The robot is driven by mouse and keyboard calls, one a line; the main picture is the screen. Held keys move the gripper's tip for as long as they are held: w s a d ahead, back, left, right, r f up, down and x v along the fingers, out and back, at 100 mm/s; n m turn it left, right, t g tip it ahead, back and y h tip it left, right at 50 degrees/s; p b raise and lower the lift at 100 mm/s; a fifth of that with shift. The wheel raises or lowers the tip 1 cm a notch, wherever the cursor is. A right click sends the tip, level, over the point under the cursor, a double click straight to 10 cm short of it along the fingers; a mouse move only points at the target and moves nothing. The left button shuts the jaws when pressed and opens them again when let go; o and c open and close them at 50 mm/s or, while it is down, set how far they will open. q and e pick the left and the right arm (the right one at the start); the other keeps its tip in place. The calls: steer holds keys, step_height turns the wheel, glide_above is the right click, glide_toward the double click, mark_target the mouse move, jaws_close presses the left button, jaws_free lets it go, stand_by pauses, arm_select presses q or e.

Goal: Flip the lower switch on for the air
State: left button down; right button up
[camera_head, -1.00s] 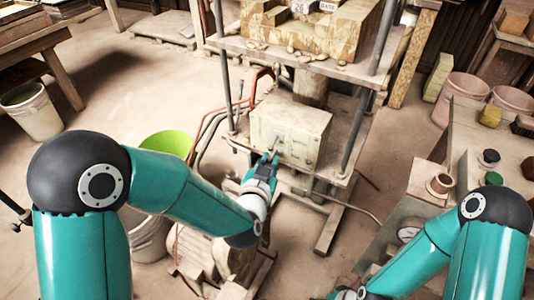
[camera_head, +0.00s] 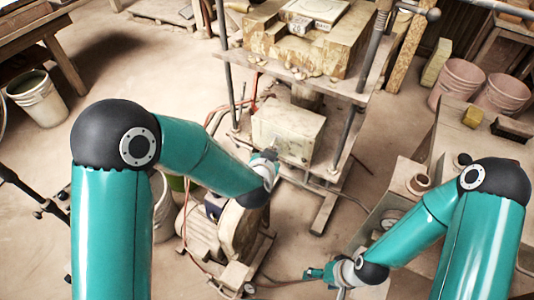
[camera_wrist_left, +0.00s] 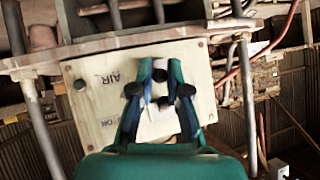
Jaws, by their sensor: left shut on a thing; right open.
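The pale control box (camera_head: 287,132) sits on the press frame below the shelf. A round black knob (camera_wrist_left: 80,84) sits on the plate beside the AIR marking. My right gripper (camera_head: 312,274) is open and empty at the lower middle.
The press posts (camera_head: 350,135) and shelf (camera_head: 300,75) enclose the box. Hoses (camera_head: 222,115) run at its left. A motor (camera_head: 235,232) stands on the floor below my left arm.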

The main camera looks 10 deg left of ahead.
arm_select(q)
steer(key=shift+w+r, duration=0.15)
steer(key=shift+r, duration=0.05)
steer(key=c, duration=1.1)
jaws_free()
steer(key=shift+f, duration=0.1)
steer(key=shift+c, duration=0.2)
steer(key=d+v, duration=0.1)
steer(key=v, duration=1.1)
steer(key=shift+a, duration=0.4)
